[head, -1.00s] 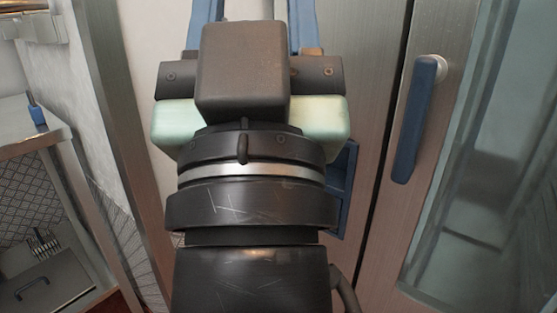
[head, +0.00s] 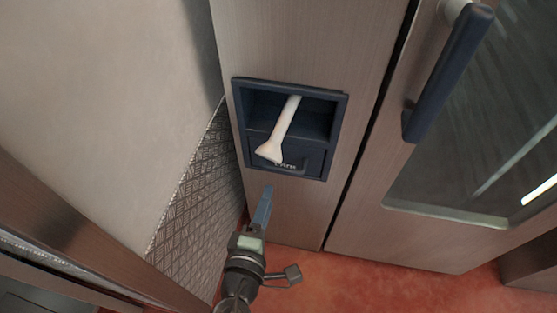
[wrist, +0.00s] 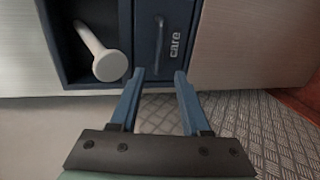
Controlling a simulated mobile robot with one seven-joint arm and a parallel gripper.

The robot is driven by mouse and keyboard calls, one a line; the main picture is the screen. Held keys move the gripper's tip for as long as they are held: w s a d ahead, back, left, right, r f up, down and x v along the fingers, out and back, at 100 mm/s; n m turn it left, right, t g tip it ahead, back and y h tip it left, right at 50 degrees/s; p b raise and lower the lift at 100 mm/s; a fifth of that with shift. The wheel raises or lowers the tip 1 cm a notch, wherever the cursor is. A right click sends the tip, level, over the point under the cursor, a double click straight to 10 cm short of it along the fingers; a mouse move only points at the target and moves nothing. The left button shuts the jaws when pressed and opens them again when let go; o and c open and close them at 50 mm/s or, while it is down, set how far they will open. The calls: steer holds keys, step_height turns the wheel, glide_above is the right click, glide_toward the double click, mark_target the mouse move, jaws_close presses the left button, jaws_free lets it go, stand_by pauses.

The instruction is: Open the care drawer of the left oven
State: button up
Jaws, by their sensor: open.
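The care drawer (head: 311,160) is a dark blue front in the lower half of a blue-framed unit in the oven's steel front panel. It looks shut. In the wrist view the care drawer (wrist: 180,18) shows turned sideways, with a thin bar handle (wrist: 158,36) beside the white word "care". My gripper (head: 268,188) is below the drawer in the head view, its blue fingers pointing up towards it. In the wrist view my gripper (wrist: 158,76) is open and empty, its two fingertips at the drawer's near edge, with the handle beyond the gap. I cannot tell whether they touch.
A white hand shower (head: 282,128) sits in the recess above the drawer and hangs partly in front of it. An oven door with a blue handle (head: 450,72) is to the right. A light wall and patterned panel (head: 196,190) are close on the left. Red floor (head: 340,285) lies below.

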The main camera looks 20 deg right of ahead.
mark_target(278, 167)
steer(key=b+x, duration=0.1)
steer(key=x, duration=1)
steer(key=shift+c, duration=0.4)
jaws_close()
stand_by(0.8)
